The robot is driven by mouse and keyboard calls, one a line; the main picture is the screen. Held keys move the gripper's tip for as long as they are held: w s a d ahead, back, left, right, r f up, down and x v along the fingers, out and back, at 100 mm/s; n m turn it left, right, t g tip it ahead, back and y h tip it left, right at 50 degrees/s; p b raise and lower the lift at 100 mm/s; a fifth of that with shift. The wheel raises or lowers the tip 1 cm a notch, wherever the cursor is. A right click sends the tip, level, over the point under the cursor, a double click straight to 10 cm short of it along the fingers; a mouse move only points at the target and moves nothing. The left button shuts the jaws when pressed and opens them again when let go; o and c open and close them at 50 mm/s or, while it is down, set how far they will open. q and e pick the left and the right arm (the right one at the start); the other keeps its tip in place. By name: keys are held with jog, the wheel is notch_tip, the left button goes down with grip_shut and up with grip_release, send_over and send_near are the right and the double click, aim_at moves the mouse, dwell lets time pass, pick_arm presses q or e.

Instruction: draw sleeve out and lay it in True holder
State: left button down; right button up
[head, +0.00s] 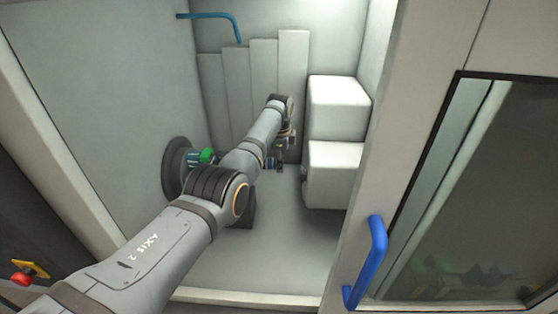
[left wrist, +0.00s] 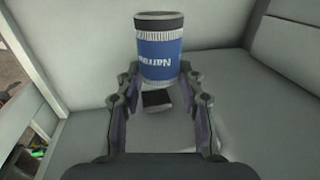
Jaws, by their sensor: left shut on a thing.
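My left gripper (head: 272,163) is inside the machine enclosure, to the right of the round chuck (head: 174,170) and apart from it. In the left wrist view my left gripper (left wrist: 159,76) is shut on a blue sleeve (left wrist: 160,57) with a dark end, ribbed pale bands and upside-down white lettering that starts "Narr". In the head view the sleeve is small and hard to make out. The chuck has a green part (head: 207,155) at its front. I cannot make out a True holder. My right gripper is not in view.
Two white blocks (head: 338,106) stand right of my gripper. A blue pipe (head: 212,15) runs along the upper left wall. The door with its blue handle (head: 377,250) is at right. The grey enclosure floor (head: 270,260) is clear. A red button (head: 21,279) is at lower left.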

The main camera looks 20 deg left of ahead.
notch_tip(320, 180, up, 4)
jog(key=p, duration=0.3)
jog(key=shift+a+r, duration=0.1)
